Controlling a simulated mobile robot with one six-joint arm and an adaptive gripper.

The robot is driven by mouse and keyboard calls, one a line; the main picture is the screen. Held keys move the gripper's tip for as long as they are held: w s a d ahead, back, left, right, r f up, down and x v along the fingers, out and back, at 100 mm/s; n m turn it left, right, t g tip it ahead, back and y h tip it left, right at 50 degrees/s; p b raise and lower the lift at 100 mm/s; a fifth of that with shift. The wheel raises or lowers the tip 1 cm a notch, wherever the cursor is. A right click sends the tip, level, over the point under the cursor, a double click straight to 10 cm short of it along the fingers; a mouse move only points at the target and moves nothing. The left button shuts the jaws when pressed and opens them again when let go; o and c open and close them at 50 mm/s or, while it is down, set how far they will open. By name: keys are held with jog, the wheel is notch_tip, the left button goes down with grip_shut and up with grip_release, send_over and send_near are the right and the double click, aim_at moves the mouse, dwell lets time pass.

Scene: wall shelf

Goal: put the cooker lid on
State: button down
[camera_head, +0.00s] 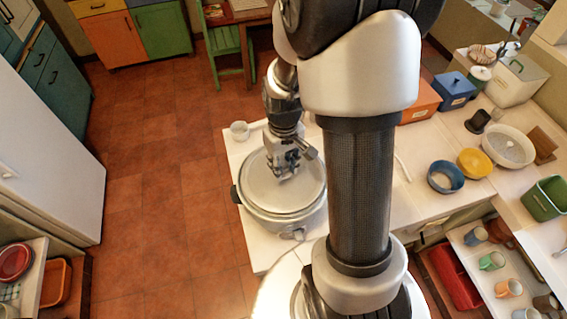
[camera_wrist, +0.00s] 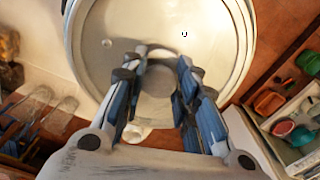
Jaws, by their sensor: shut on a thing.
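The cooker (camera_head: 287,224) is a round grey pot with dark side handles, standing on the white worktop left of my arm. The silver round lid (camera_head: 262,189) is over its mouth, roughly level. I cannot tell whether it rests fully on the rim or sits slightly above it. My gripper (camera_head: 286,174) points down at the lid's middle. In the wrist view the lid (camera_wrist: 112,22) fills the upper middle, and my fingers are on both sides of its central knob (camera_wrist: 158,78), shut on it. The fingers partly hide the knob, and the lid hides the cooker's inside.
To the right are a blue bowl (camera_head: 445,178), a yellow bowl (camera_head: 474,163) and a large pale bowl (camera_head: 509,147). The worktop's left edge is close beside the cooker, with open floor (camera_head: 160,200) beyond.

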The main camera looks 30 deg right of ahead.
jog(key=shift+f, duration=0.1)
jog(key=c, duration=1.2)
grip_release()
jog(key=shift+w+r, duration=0.1)
jog(key=shift+r, duration=0.4)
notch_tip(320, 180, up, 11)
jog(key=shift+a, duration=0.1)
jog(key=s+a+f+t+b, duration=0.1)
jog(key=s+a+f+b, duration=0.1)
jog(key=s+a+b, duration=0.1)
jog(key=s+a+f+t+b, duration=0.2)
jog(key=s+a+b, duration=0.2)
jog(key=s+b, duration=0.2)
jog(key=s+a+f+t+b, duration=0.1)
jog(key=s+a+f+b, duration=0.1)
jog(key=b, duration=0.5)
jog(key=shift+s+a+f+t, duration=0.15)
jog(key=shift+s+a, duration=0.25)
jog(key=shift+s, duration=0.2)
jog(key=shift+s+a+t, duration=0.15)
jog(key=shift+s+a, duration=0.2)
jog(key=shift+s, duration=0.25)
